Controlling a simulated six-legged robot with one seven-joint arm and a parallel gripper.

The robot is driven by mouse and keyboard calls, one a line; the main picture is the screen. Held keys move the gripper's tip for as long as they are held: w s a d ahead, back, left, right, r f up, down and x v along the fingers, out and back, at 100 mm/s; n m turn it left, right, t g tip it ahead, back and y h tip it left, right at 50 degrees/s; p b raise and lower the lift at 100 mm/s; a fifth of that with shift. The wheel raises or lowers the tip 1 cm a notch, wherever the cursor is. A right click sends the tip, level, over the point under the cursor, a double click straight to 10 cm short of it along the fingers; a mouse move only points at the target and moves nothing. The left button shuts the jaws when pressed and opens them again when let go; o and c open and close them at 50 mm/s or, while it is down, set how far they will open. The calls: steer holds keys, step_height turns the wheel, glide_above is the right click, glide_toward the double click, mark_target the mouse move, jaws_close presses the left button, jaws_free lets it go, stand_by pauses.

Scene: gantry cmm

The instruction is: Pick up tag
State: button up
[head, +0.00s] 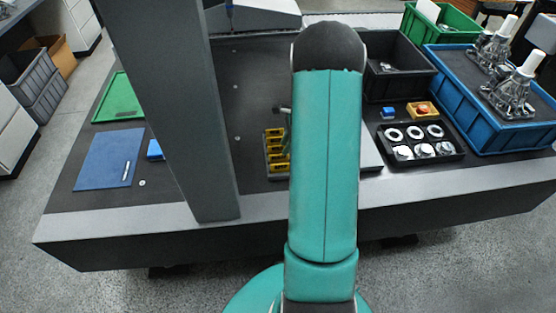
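I cannot single out a tag with certainty in the head view. Small candidates are a blue block (155,150) beside the blue mat, and another small blue piece (389,112) next to a yellow-orange block (421,110) on the right. My teal arm fills the middle of the view and hides part of the table behind it. My gripper does not show clearly. A small grey piece juts out left of the arm above a rack with yellow parts (276,158); I cannot tell what it belongs to.
A blue mat (98,160) with a thin pale tool and a green tray (112,106) lie left of a grey column (170,90). On the right are a black tray (449,157) with rings, a dark bin (402,86), and a blue crate (485,135) with metal parts.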

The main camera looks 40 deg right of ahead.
mark_target(279, 156)
steer(key=shift+x, duration=3.15)
steer(key=shift+a, duration=0.1)
jaws_close()
